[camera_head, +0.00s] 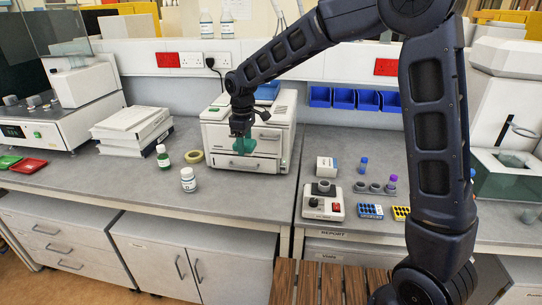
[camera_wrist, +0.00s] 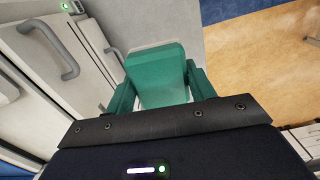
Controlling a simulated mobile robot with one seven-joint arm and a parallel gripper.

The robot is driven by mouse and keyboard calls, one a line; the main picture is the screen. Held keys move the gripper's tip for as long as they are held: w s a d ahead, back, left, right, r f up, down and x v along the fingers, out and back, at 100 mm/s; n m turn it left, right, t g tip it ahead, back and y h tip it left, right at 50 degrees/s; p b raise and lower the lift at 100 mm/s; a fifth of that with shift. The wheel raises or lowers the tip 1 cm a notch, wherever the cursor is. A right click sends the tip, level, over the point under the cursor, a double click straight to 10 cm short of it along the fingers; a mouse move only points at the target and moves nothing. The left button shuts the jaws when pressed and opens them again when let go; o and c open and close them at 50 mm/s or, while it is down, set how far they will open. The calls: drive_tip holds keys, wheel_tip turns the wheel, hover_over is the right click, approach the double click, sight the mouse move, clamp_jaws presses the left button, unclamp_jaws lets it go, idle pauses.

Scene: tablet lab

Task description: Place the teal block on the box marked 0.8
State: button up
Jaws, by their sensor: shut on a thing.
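My gripper (camera_head: 243,148) hangs in front of a white drawer unit on the left bench. In the wrist view my gripper (camera_wrist: 160,88) has its green fingers shut on the sides of the teal block (camera_wrist: 155,68). In the head view the fingers and the block (camera_head: 244,144) blend into one green shape. A small white box (camera_head: 326,168) stands on the right bench. Its label is too small to read, and I cannot tell whether any box is marked 0.8.
The white drawer unit (camera_head: 213,135) is close behind my gripper. A bottle (camera_head: 188,180), a tape roll (camera_head: 194,156) and stacked white cases (camera_head: 130,132) stand to its left. A gap separates the benches. A small device (camera_head: 323,205) and coloured racks (camera_head: 371,211) are on the right bench.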

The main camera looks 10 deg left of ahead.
wheel_tip(320, 180, up, 11)
drive_tip(key=n, duration=0.1)
hover_over(327, 162)
wheel_tip(327, 162, down, 21)
drive_tip(key=shift+s+r, duration=0.1)
drive_tip(key=shift+r, duration=0.05)
drive_tip(key=shift+f, duration=2.45)
drive_tip(key=shift+f, duration=0.15)
drive_tip(key=o, duration=0.8)
drive_tip(key=shift+o, duration=1)
